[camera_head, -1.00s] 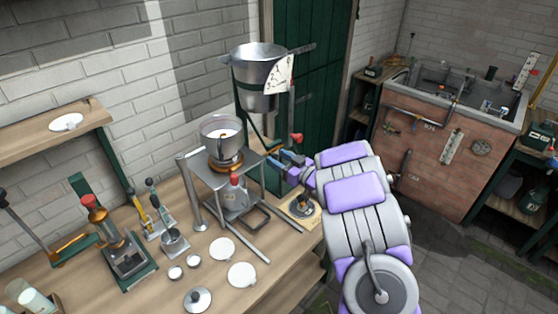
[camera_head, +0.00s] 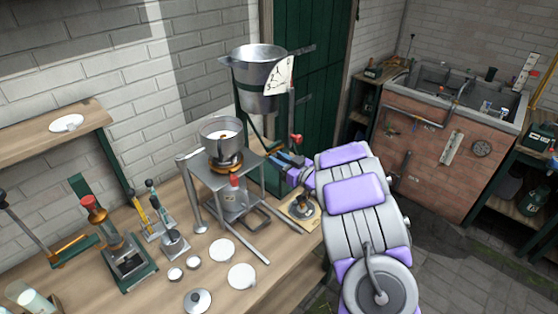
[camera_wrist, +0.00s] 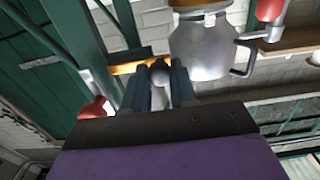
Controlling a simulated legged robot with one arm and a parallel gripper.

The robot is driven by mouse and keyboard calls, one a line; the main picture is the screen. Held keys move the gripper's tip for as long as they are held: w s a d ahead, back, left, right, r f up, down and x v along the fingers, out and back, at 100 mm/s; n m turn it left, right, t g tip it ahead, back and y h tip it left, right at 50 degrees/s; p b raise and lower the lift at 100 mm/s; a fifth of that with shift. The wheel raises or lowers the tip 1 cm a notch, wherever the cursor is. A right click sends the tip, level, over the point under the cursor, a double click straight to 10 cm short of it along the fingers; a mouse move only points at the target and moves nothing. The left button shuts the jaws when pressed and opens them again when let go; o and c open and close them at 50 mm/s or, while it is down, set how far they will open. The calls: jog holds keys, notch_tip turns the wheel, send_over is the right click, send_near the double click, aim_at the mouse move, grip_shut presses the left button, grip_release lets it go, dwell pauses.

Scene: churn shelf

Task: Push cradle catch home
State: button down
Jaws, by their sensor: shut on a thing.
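My gripper (camera_head: 293,163) reaches in from the right, beside the green stand that holds a grey metal pail (camera_head: 258,75). In the wrist view its two dark fingers (camera_wrist: 159,92) are closed around a small round grey knob (camera_wrist: 158,74). A yellow-brass bar (camera_wrist: 128,68) lies just behind the fingers, next to the green frame. I cannot tell how the knob joins the bar, or how far in the catch sits. A red-knobbed lever (camera_head: 296,138) stands just above my gripper; a red knob (camera_wrist: 97,109) shows left of the fingers in the wrist view.
A metal stand (camera_head: 222,180) with a pot (camera_head: 221,133) on top is close left of my gripper. A small wooden board (camera_head: 299,212) with a metal piece lies below it. White discs (camera_head: 242,276) and hand tools occupy the bench (camera_head: 140,216). Open floor lies right.

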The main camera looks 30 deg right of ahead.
aim_at(278, 149)
jog(key=shift+w+d+r+p, duration=0.1)
jog(key=shift+w+d+p, duration=0.1)
jog(key=shift+d+p, duration=0.3)
jog(key=shift+w+d+p, duration=0.25)
jog(key=shift+d+p, duration=0.05)
jog(key=shift+d, duration=0.45)
jog(key=shift+w+d+r+p, duration=0.1)
jog(key=shift+w+d+p, duration=0.1)
jog(key=shift+d+p, duration=0.3)
jog(key=c, duration=1.3)
grip_release()
jog(key=o, duration=0.4)
jog(key=shift+d+f, duration=0.2)
jog(key=shift+d, duration=0.1)
jog(key=shift+s+a, duration=0.1)
jog(key=shift+s, duration=0.3)
jog(key=v, duration=1.1)
jog(key=p+v, duration=0.1)
jog(key=v, duration=0.4)
jog(key=shift+s+d, duration=0.2)
jog(key=shift+d, duration=0.15)
